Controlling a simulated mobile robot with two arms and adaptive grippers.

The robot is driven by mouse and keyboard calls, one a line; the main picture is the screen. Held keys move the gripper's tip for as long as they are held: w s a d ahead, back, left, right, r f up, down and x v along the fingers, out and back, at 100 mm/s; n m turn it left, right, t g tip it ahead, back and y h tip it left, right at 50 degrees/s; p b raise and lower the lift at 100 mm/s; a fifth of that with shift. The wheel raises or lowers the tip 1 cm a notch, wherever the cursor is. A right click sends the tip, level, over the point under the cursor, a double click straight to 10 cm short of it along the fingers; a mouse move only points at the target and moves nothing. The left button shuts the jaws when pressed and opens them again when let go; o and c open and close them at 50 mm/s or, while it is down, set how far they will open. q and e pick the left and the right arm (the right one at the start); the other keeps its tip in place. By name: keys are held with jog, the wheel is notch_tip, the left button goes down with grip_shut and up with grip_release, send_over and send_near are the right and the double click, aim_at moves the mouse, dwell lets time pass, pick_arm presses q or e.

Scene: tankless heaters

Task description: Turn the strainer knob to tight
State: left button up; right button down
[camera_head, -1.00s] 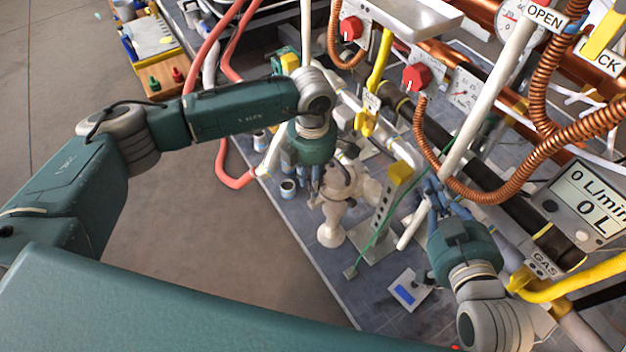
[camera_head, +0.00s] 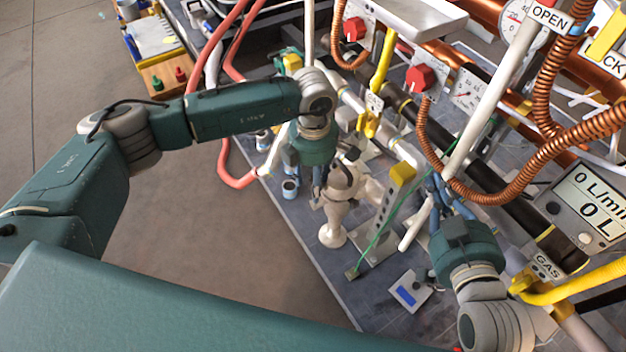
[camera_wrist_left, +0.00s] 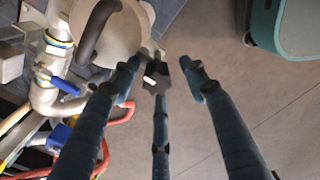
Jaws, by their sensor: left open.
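A cream strainer body (camera_head: 333,205) stands on the bench in the head view. It also shows at the top of the left wrist view (camera_wrist_left: 112,35), with a dark curved handle (camera_wrist_left: 95,32) across it. A small dark knob-like part (camera_wrist_left: 163,82) with a pale spot shows beside it, between the fingertips of my left gripper (camera_wrist_left: 160,75). The gripper is open, its fingers spread around that part; I cannot tell whether they touch it. In the head view its wrist partly hides the strainer. My right gripper (camera_head: 442,195) is near the pipes right of the strainer; its finger opening is unclear.
A metal bracket with a yellow block (camera_head: 402,174) and a green wire stand between my two grippers. Red-knobbed gauges (camera_head: 420,77), copper coils (camera_head: 545,85) and a flow display (camera_head: 592,208) crowd the right. The floor (camera_head: 225,260) left of the bench is clear.

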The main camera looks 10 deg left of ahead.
pick_arm(q)
notch_tip(320, 180, up, 12)
dwell(0.5)
dwell(0.4)
